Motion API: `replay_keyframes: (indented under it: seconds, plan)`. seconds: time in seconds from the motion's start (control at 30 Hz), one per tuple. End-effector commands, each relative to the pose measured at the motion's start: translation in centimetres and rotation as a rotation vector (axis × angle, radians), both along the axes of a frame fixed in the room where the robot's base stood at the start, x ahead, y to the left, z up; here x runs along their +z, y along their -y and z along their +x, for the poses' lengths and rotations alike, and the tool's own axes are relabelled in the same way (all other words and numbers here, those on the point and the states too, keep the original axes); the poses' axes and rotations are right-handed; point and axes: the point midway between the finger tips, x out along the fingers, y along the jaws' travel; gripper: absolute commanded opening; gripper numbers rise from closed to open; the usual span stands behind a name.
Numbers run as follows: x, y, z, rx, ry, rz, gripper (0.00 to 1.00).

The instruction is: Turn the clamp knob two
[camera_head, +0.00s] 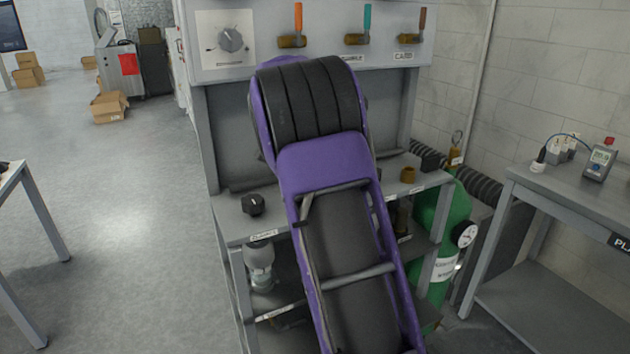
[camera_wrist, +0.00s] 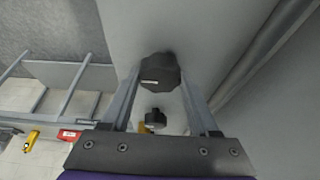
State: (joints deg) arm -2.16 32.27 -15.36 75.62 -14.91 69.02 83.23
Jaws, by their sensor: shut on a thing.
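A black faceted knob (camera_wrist: 160,69) with a small pale mark sits on a grey surface in the wrist view. My gripper (camera_wrist: 160,78) has one finger on each side of it and is shut on it. No label for this knob can be read. In the head view my purple arm hides this knob and my gripper. A second black knob (camera_head: 253,205) stands free on the left front of the grey bench. In the wrist view a smaller black knob (camera_wrist: 155,117) shows between my fingers, farther off; I cannot tell if it is the same one.
The grey bench (camera_head: 232,228) has a back panel with a dial (camera_head: 231,39) and several coloured-handled valves. A green cylinder (camera_head: 437,235) with a gauge stands at its right. Floor at left is mostly clear.

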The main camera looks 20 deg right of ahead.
Motion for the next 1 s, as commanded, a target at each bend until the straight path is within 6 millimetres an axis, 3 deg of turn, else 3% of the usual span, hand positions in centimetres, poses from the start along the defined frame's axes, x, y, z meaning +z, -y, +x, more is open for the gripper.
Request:
replay_keyframes:
  seconds: [0.07,0.1,0.27,0.63,1.0]
  plan:
    - [0.1,0.0,0.0,-0.001,0.003,0.0,0.05]
    - [0.1,0.0,0.0,-0.001,0.003,0.0,0.63]
    - [0.0,0.0,0.0,-0.001,0.001,0.0,0.91]
    - [0.6,-0.2,0.0,0.001,0.003,0.0,0.91]
    - [6.0,-2.4,0.0,0.001,0.003,0.0,0.91]
